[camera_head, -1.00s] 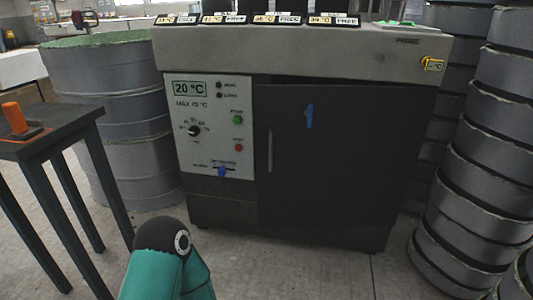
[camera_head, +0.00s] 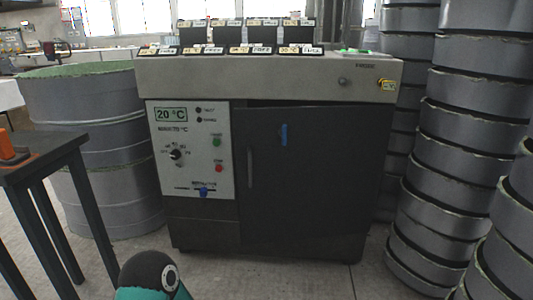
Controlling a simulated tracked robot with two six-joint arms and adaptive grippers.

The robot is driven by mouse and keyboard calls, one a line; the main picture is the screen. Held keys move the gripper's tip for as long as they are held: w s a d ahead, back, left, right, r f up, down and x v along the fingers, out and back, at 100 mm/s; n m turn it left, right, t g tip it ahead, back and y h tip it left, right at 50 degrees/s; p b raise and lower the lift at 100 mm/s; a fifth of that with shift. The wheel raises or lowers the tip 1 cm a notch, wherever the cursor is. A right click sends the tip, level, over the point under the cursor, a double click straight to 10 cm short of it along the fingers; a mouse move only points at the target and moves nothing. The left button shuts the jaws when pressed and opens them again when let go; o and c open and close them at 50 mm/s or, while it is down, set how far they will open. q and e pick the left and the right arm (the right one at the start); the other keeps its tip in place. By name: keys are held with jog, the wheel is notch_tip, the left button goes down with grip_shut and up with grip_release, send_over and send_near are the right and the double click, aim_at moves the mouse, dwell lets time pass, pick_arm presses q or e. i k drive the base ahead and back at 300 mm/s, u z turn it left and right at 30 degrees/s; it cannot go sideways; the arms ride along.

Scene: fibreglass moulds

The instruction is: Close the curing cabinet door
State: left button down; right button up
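The curing cabinet (camera_head: 280,80) stands ahead, with a light top and a white control panel (camera_head: 189,150) reading 20 °C. Its dark door (camera_head: 310,190) fills the right part of the front, with a vertical handle (camera_head: 250,168) near its left edge and a blue mark (camera_head: 284,135) high on it. A dark wedge shows along the door's top edge, so it looks slightly ajar; the size of the gap is hard to tell. Neither of my grippers is in view. Only a teal and black link of my arm shows at the bottom.
Stacked grey round moulds (camera_head: 440,160) stand close on the cabinet's right. A large grey drum (camera_head: 105,140) stands on its left. A dark table (camera_head: 45,145) with an orange item (camera_head: 8,147) is at the left edge. The floor before the cabinet is clear.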

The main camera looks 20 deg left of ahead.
aim_at(325, 180)
jog(key=z, duration=0.05)
jog(key=i, duration=1.05)
jog(key=u, duration=0.6)
